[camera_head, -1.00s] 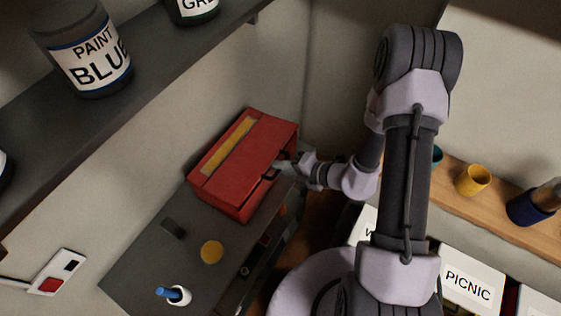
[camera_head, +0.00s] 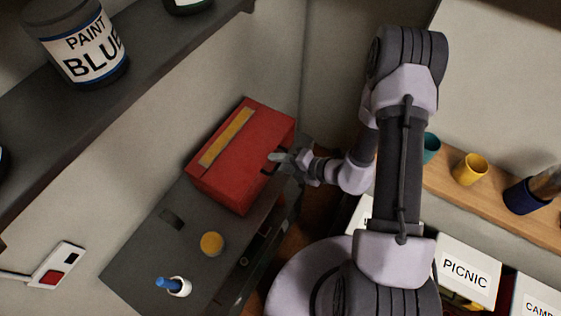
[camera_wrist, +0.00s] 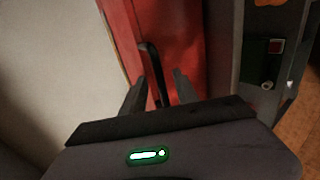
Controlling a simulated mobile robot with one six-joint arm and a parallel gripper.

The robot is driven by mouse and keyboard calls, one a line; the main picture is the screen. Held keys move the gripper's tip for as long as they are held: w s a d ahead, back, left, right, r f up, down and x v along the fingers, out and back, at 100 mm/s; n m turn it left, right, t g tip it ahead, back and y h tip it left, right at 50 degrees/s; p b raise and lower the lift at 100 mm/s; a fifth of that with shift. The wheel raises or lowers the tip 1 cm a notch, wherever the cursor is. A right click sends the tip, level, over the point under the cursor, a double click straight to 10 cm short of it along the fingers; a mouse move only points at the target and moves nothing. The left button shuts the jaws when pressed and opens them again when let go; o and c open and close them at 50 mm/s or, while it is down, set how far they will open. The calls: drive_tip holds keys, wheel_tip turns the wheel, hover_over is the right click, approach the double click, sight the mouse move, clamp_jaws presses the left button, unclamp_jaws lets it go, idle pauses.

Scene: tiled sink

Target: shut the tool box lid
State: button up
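The red tool box (camera_head: 240,155) stands on the dark bench top in the head view. A yellow strip runs along its top, and I see no clear gap between lid and body. Its dark handle (camera_head: 270,165) is on the side facing my arm. My gripper (camera_head: 277,158) is at that handle side, close to the box. In the wrist view the red box (camera_wrist: 190,40) fills the upper middle. The black handle (camera_wrist: 153,70) shows between the two spread fingers of my gripper (camera_wrist: 158,85). Whether a finger touches the handle or box I cannot tell.
The dark bench top (camera_head: 150,255) carries a yellow round thing (camera_head: 212,243) and a white cup with a blue item (camera_head: 178,286). A shelf with a blue paint can (camera_head: 80,45) hangs above left. Cups stand on a wooden shelf (camera_head: 440,185) at right.

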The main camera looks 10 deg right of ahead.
drive_tip(key=p+v, duration=0.4)
drive_tip(key=v, duration=0.5)
idle(0.5)
